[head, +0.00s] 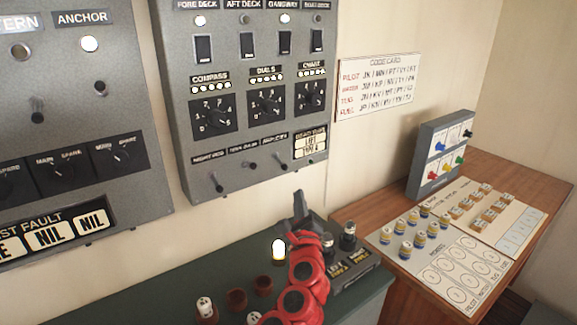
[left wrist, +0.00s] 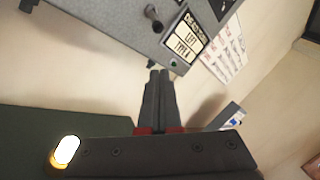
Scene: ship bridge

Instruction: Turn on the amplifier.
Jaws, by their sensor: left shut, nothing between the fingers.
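The grey wall panel (head: 180,110) has a row of small toggle switches along its lower edge. The amplifier switch (head: 281,165) is a dark lever under a small label that seems to read AMPLIFIER; its position is hard to tell. A dark lever (left wrist: 152,13) also shows at the top of the left wrist view, beside the type card. My left gripper (head: 299,197), on a red arm, is shut and empty, pointing up below the panel's lower right part. In the left wrist view its fingertips (left wrist: 159,73) are near the panel's lower edge, apart from the lever. My right gripper is not in view.
A type card (head: 311,145) sits right of the switches. Below are a green-topped desk (head: 130,305), a lit lamp (head: 279,248), and two dark knobs (head: 348,236).

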